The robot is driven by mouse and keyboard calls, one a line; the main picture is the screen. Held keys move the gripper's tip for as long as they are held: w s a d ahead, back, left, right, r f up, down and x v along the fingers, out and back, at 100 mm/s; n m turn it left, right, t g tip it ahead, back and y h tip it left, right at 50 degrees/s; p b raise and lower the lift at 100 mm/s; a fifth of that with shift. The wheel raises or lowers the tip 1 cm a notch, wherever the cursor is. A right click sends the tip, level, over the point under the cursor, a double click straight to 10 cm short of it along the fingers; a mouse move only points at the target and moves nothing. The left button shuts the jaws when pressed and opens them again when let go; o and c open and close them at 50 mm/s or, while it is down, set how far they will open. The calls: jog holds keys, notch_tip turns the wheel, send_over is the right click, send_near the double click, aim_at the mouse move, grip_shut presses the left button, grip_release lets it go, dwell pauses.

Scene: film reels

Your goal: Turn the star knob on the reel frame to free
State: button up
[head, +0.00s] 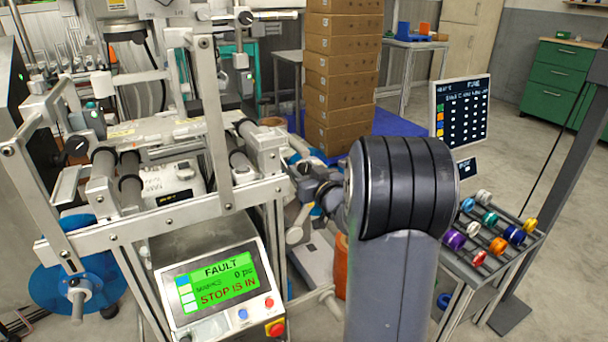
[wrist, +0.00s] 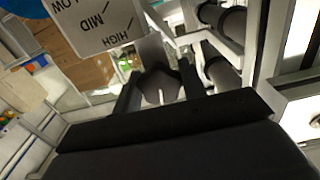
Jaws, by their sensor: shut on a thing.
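The reel frame (head: 170,225) is a grey metal structure with rollers at the left of the head view. In the wrist view, my gripper (wrist: 160,92) has its two dark fingers on either side of a dark lobed knob (wrist: 160,84), closed on it. This looks like the star knob. A white plate (wrist: 98,22) with LOW, MID and HIGH shows beside it, upside down. In the head view my gripper (head: 318,188) is at the right end of the frame, largely behind my arm. The knob's marking and setting cannot be read.
A control panel (head: 222,285) below the frame reads FAULT and STOP IS IN, with a red button on yellow (head: 275,328). A rack (head: 500,262) of coloured spools and a monitor (head: 462,110) stand at right. Stacked cartons (head: 342,75) stand behind. Floor at far right is mostly clear.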

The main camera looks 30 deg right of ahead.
jog(key=shift+n, duration=0.5)
jog(key=o, duration=1)
jog(key=s+p, duration=0.1)
jog(key=s, duration=0.4)
jog(key=s+p, duration=0.1)
jog(key=s, duration=0.4)
jog(key=shift+s+d, duration=0.2)
jog(key=shift+s, duration=0.2)
